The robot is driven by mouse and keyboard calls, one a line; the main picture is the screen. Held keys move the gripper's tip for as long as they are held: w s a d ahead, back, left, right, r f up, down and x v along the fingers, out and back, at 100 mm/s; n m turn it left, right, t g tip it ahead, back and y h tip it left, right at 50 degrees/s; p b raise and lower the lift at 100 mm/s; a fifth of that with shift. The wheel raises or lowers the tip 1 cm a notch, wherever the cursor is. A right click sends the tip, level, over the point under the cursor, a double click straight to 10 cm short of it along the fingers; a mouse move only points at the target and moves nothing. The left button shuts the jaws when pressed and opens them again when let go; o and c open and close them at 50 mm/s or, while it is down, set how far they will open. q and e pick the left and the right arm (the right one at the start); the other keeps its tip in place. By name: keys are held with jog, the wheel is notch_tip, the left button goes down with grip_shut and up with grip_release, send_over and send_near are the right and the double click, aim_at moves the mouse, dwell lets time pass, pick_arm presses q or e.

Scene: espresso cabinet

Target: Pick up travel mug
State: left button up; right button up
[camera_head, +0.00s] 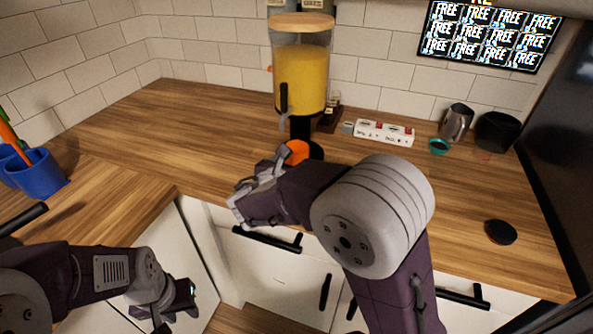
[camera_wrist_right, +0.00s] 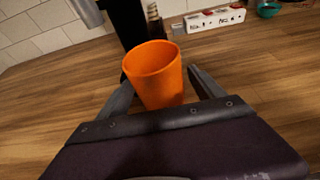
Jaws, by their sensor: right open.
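The orange mug (camera_head: 297,152) stands upright and open-topped on the wooden counter, in front of the base of the juice dispenser. It also shows in the right wrist view (camera_wrist_right: 155,75), between the two fingers of my right gripper (camera_wrist_right: 160,92). Those fingers are spread, one on each side of the mug, with no clear contact. In the head view my right gripper (camera_head: 264,172) is just left of and in front of the mug, and my arm hides part of the area. My left gripper (camera_head: 178,302) hangs low in front of the white cabinets, away from the mug; its jaw gap is unclear.
The dispenser (camera_head: 302,80) stands right behind the mug. A white power strip (camera_head: 384,133), a teal bowl (camera_head: 438,147), a metal pitcher (camera_head: 456,122) and a black container (camera_head: 497,130) are to the right. Blue cups (camera_head: 40,174) stand at left. The left-middle counter is clear.

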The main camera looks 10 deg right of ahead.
jog(key=x, duration=0.3)
jog(key=shift+f, duration=0.1)
jog(key=shift+c, duration=0.6)
grip_shut()
